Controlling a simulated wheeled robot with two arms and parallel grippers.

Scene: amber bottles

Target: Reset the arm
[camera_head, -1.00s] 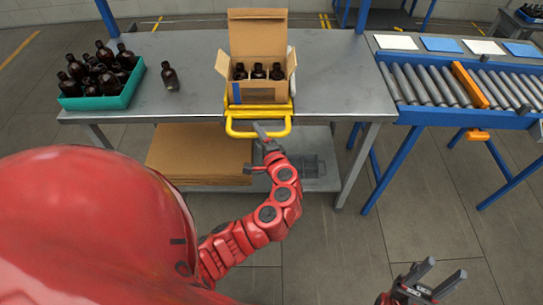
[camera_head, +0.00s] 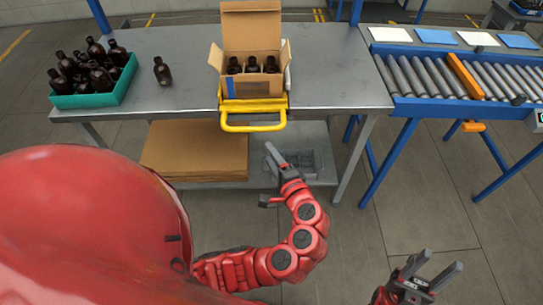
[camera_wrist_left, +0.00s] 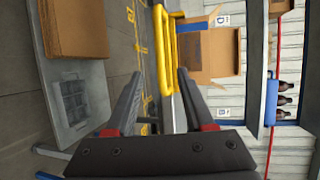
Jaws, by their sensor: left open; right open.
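My left gripper (camera_head: 267,174) is open and empty, in front of the table and below its front edge. In the left wrist view its two fingers (camera_wrist_left: 158,100) are spread with nothing between them. My right gripper (camera_head: 432,273) is open and empty at the lower right, over the floor. An open cardboard box (camera_head: 246,84) with several dark bottles stands on the table by a yellow handled frame (camera_head: 252,125). The box also shows in the left wrist view (camera_wrist_left: 222,52), apart from the fingers.
A teal crate (camera_head: 97,98) of amber bottles stands at the table's left, with a single bottle (camera_head: 162,71) beside it. Flat cardboard (camera_head: 194,150) lies on the lower shelf. A roller conveyor (camera_head: 455,80) is at right. The floor between table and conveyor is clear.

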